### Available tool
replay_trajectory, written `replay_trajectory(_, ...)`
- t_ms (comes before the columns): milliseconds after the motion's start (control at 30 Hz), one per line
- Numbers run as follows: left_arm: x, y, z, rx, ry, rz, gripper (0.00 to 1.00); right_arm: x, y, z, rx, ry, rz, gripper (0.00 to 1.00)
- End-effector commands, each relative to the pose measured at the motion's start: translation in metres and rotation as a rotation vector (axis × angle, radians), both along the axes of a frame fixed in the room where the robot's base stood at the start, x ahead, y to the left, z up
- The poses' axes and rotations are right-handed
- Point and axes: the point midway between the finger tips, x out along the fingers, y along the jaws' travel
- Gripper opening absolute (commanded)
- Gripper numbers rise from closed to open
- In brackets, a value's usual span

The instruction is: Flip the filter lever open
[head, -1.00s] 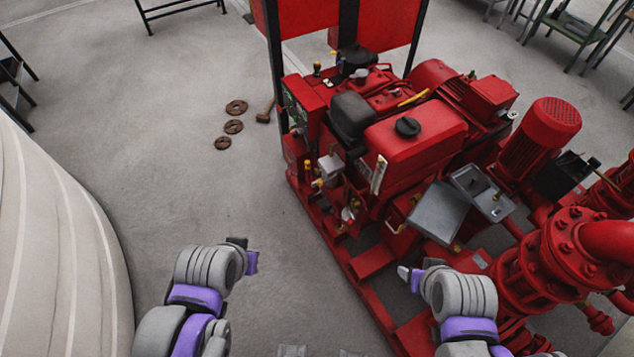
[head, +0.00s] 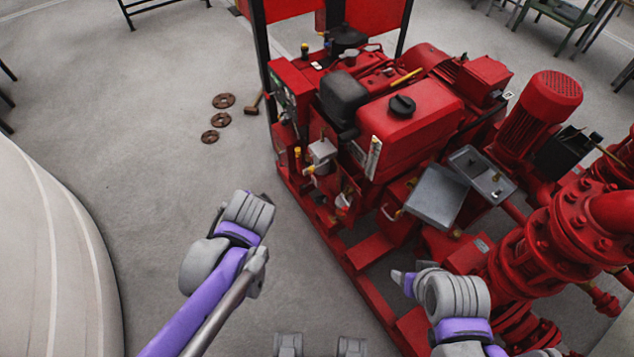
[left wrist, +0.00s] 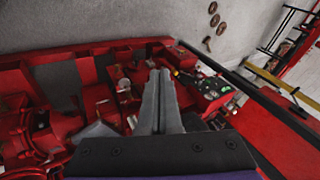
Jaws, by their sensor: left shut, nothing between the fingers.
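The red pump engine (head: 410,130) stands right of centre in the head view. On its near left side is a small grey filter-like unit (head: 321,151) with a yellow lever-like piece (head: 309,170) beside it. I cannot tell for sure that this is the filter lever. In the left wrist view my left gripper (left wrist: 160,74) is shut and empty, its grey fingers over the red machinery. My left wrist hides its fingers in the head view. My right gripper (head: 398,277) is low near the red base frame, its jaw opening unclear.
A grey tray-like plate (head: 438,196) and an open box (head: 480,172) stick out at the engine's near side. Red flanged pipes (head: 570,225) stand at the right. Rusty rings (head: 221,119) and a hammer (head: 255,103) lie on the open floor at left.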

Motion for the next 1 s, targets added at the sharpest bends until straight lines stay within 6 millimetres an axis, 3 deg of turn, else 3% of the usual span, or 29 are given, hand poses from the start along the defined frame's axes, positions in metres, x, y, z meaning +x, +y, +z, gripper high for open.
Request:
replay_trajectory(33, 0.017, -0.007, -0.017, 0.060, -0.001, -0.072, 0.00, -0.002, 0.000, -0.015, 0.000, 0.005, 0.000, 0.61)
replay_trajectory(267, 0.086, -0.041, -0.073, 0.371, -0.011, -0.402, 0.00, -0.003, 0.000, -0.055, 0.000, 0.017, 0.000, 0.61)
replay_trajectory(500, 0.149, -0.095, -0.147, 0.707, -0.019, -0.731, 0.00, -0.002, 0.000, -0.100, 0.000, 0.033, 0.000, 0.61)
replay_trajectory(733, 0.184, -0.144, -0.210, 0.974, -0.025, -0.961, 0.00, 0.000, 0.000, -0.132, 0.000, 0.044, 0.000, 0.61)
replay_trajectory(833, 0.191, -0.157, -0.225, 1.044, -0.027, -1.017, 0.00, 0.001, 0.000, -0.139, 0.000, 0.046, 0.000, 0.61)
replay_trajectory(1000, 0.195, -0.166, -0.234, 1.096, -0.027, -1.055, 0.00, 0.001, 0.000, -0.143, 0.000, 0.048, 0.000, 0.61)
